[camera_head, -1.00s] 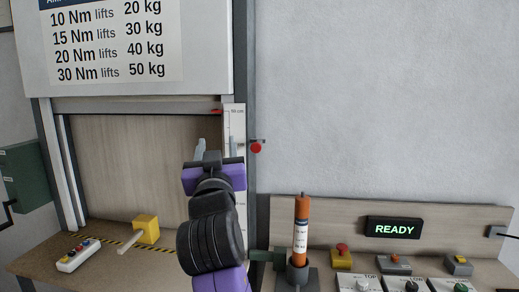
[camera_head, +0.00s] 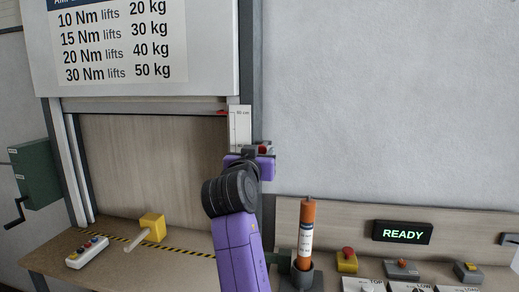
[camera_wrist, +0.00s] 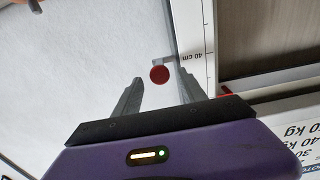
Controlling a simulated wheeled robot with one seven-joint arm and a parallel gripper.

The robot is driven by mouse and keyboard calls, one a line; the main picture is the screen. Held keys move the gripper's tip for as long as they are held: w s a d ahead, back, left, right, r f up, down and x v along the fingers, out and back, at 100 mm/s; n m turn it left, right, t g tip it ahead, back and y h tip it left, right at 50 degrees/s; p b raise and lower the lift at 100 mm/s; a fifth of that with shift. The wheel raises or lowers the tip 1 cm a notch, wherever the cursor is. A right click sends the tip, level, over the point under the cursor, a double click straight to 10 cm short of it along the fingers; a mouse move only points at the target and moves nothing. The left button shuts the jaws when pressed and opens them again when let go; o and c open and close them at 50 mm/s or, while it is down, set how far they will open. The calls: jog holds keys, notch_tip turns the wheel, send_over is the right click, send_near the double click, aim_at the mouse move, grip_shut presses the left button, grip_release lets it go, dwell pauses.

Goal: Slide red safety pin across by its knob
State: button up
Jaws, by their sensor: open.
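The safety pin's round red knob (camera_wrist: 160,74) shows in the wrist view, with a short grey piece behind it on the post edge beside the scale. In the head view the knob (camera_head: 263,149) is partly hidden by my gripper (camera_head: 262,154). In the wrist view my gripper (camera_wrist: 160,78) is open, with one dark finger on each side of the knob as seen. I cannot tell whether the knob is between the fingertips or just beyond them. No contact shows.
The white scale strip (camera_head: 239,128) stands close left of the knob, with a red pointer (camera_head: 222,113) near its top. Bare wall (camera_head: 400,120) lies to the right. Below stand an orange tool (camera_head: 306,232) and a READY display (camera_head: 402,232).

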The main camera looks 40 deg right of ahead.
jog(key=shift+w+d, duration=0.3)
jog(key=shift+d, duration=0.1)
jog(key=shift+c, duration=0.4)
grip_shut()
dwell(0.8)
